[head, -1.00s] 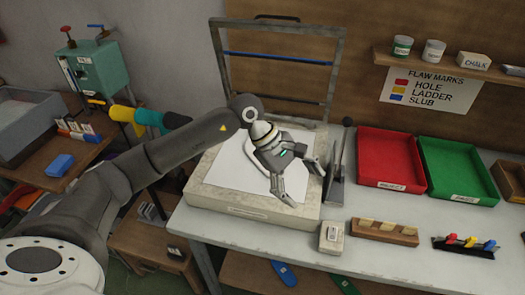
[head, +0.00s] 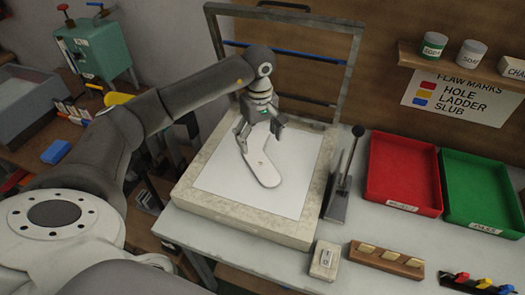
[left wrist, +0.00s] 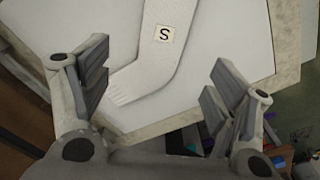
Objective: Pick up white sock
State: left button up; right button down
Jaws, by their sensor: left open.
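The white sock (head: 263,170) lies flat on the white sheet of the light-coloured box (head: 246,222). In the left wrist view the sock (left wrist: 168,55) bends in an L shape, bears a small "S" label and has a ribbed end. My left gripper (head: 259,137) is open above the far end of the sock, which it partly hides in the head view. In the left wrist view its two fingers (left wrist: 158,88) stand wide apart, with the ribbed end showing nearer the left finger. Nothing is held. My right gripper is not in view.
A raised frame (head: 350,70) stands behind the box. A dark lever stand (head: 340,190) is at its right. Red (head: 403,180) and green (head: 480,200) trays lie further right. A small block (head: 325,260) and a wooden rack (head: 386,260) are in front.

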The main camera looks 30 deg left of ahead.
aim_at(259, 160)
pick_arm(q)
jog(key=shift+s+f, duration=0.2)
jog(key=shift+f, duration=0.85)
jog(key=shift+w+f, duration=0.1)
jog(key=shift+f, duration=0.2)
jog(key=shift+f+p, duration=0.3)
jog(key=shift+p, duration=0.15)
notch_tip(259, 160, down, 3)
jog(key=shift+f+p, duration=0.2)
jog(key=shift+p, duration=0.65)
jog(key=shift+f, duration=0.65)
jog(key=shift+c, duration=1)
jog(key=c, duration=0.5)
jog(key=shift+c, duration=1.1)
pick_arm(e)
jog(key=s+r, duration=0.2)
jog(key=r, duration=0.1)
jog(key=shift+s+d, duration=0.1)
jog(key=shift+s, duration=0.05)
